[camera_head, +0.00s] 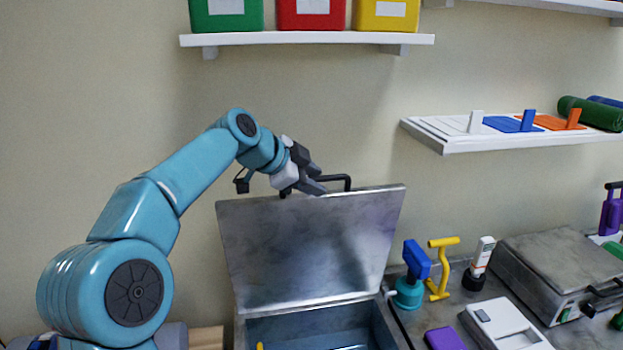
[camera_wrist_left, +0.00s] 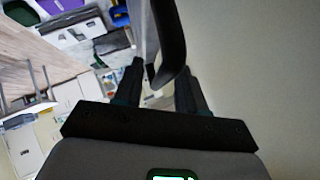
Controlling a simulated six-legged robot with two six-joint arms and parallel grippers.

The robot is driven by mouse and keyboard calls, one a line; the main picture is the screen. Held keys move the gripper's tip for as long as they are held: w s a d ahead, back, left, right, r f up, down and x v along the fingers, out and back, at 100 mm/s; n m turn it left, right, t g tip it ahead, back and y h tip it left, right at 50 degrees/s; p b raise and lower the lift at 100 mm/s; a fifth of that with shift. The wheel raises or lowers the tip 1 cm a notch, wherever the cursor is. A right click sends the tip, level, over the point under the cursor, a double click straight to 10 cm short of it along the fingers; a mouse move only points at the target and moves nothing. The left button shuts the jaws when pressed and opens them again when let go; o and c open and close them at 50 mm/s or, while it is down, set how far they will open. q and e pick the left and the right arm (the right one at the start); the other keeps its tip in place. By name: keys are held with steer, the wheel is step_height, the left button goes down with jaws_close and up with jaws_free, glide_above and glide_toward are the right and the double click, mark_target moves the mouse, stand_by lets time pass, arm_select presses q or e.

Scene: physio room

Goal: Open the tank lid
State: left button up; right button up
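The tank (camera_head: 240,333) is a grey metal box at the bottom centre of the head view, with a blue-grey inside. Its lid (camera_head: 310,245) stands raised, close to upright, at the back of the opening. A black bar handle (camera_head: 338,179) sits at the lid's top edge. My left gripper (camera_head: 316,180) is at the handle's left part. In the left wrist view, the dark handle (camera_wrist_left: 170,45) runs between the two spread fingers of the left gripper (camera_wrist_left: 158,82), with a gap visible beside it. My right gripper is not in view.
Right of the tank, a blue and teal tool (camera_head: 412,275), a yellow tool (camera_head: 440,268) and a white bottle (camera_head: 481,258) stand on the counter. A second metal unit (camera_head: 555,262) is farther right.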

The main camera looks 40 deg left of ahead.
arm_select(q)
steer(key=shift+s+d+r, duration=0.1)
steer(key=shift+s+r, duration=0.1)
steer(key=shift+r, duration=0.05)
steer(key=b+v, duration=0.1)
steer(key=v, duration=1.4)
steer(key=shift+s+a+r, duration=0.2)
steer(key=shift+s, duration=0.15)
steer(key=shift+w+a+f, duration=0.1)
steer(key=shift+w, duration=0.05)
